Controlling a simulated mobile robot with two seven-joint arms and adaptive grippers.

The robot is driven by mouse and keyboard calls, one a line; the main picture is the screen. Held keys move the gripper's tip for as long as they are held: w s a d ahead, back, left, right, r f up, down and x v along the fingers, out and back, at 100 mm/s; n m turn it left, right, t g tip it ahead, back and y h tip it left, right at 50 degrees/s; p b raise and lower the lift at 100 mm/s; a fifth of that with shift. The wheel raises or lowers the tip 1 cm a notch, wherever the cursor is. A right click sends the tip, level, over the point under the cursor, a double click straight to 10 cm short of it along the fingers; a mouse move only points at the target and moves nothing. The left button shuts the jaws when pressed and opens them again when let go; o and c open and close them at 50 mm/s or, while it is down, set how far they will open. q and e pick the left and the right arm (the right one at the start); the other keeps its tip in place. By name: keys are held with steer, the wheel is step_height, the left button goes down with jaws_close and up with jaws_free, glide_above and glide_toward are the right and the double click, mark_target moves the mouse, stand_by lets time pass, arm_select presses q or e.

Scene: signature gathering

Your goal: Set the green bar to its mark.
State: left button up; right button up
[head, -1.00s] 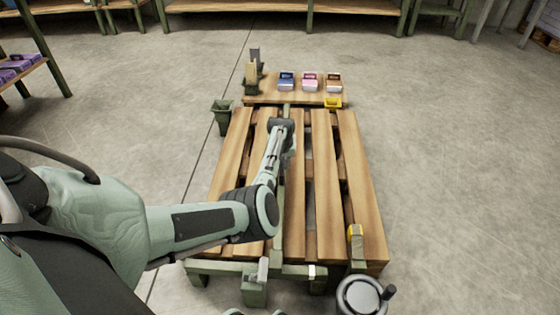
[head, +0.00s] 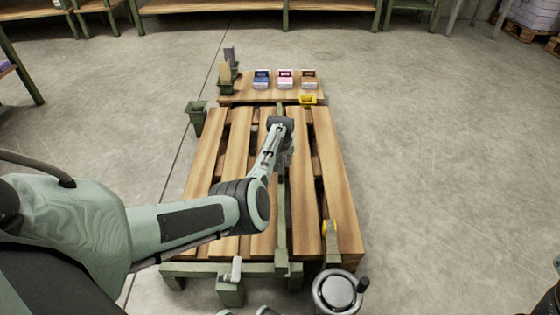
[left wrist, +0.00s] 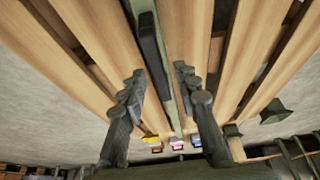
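The green bar (head: 281,225) runs lengthwise over the slatted wooden table (head: 343,190), right of its middle. Its near end lies over the green front rail. My left gripper (head: 285,160) is above the bar, pointing down at it. In the left wrist view its two dark fingers (left wrist: 160,88) are apart, with the green bar (left wrist: 152,45) passing between them; I cannot tell if they touch it. A pale marker (head: 236,268) stands on the front rail, left of the bar. A yellow-banded block (head: 330,240) stands at the right.
A handwheel (head: 337,291) stands at the front right corner. A green bin (head: 197,117) is at the left. Floor right of the table is clear.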

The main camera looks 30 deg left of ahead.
arm_select(q)
steer(key=shift+r, duration=0.1)
steer(key=v, duration=1.2)
stand_by(0.4)
